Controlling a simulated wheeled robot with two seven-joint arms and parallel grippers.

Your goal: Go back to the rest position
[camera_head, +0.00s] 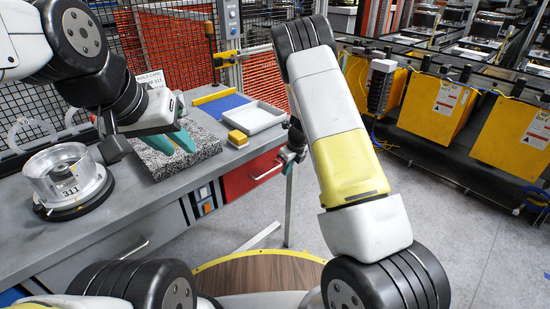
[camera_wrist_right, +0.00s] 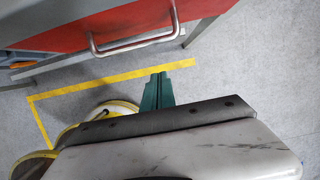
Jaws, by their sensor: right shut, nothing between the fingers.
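My left gripper (camera_head: 176,145) has teal fingers and hangs over a speckled granite block (camera_head: 200,160) on the grey workbench. Its two fingertips look apart, with nothing seen between them. My right gripper (camera_wrist_right: 158,88) shows in the right wrist view with its teal fingers together and empty. It is above the floor, near the front of the bench. In the head view my right arm hides most of it, with only a small teal part (camera_head: 288,168) showing beside the arm.
A silver round housing labelled 311 (camera_head: 66,174) stands on a black ring at the bench's left. A white tray (camera_head: 262,122) and yellow box (camera_head: 238,138) lie farther back. A red drawer (camera_head: 240,182) faces the open floor. Yellow bins (camera_head: 435,100) line the right.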

